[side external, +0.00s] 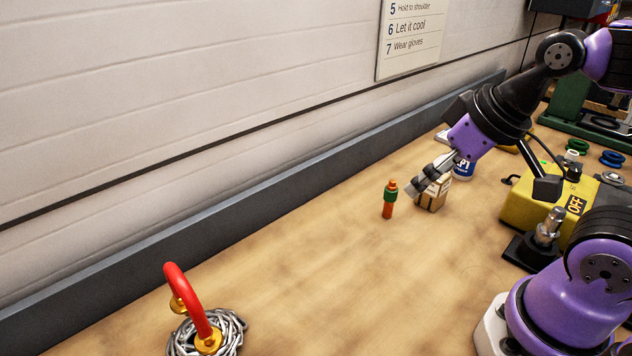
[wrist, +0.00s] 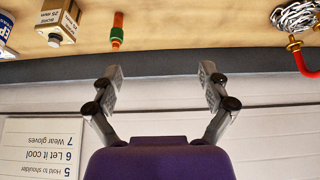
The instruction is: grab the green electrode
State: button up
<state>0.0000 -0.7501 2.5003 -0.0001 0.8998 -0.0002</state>
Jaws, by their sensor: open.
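The green electrode (side external: 390,198) stands upright on the wooden bench, an orange-copper stick with a green band round its middle. It also shows in the wrist view (wrist: 117,31), at the top, left of centre. My gripper (side external: 422,185) is open and empty, to the right of the electrode in the side view and apart from it. In the wrist view my two fingers (wrist: 159,74) are spread wide with only the back ledge and wall behind them.
A small cardboard box (side external: 434,194) stands close by my gripper, with a white and blue can (side external: 464,169) behind it. A red handle (side external: 190,300) with brass ends lies by a coiled chain (side external: 232,332). A yellow box (side external: 533,207) stands at right. The bench's middle is clear.

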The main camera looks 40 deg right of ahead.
jog(key=shift+c, duration=0.4)
jog(key=c, duration=0.4)
jog(key=shift+c, duration=0.2)
jog(key=g, duration=0.6)
send_over(392, 180)
jog(key=shift+m, duration=0.4)
notch_tip(392, 180, down, 6)
jog(key=shift+s+a+f, duration=0.1)
notch_tip(392, 180, down, 5)
jog(key=shift+r, duration=0.15)
jog(key=shift+f, duration=2.9)
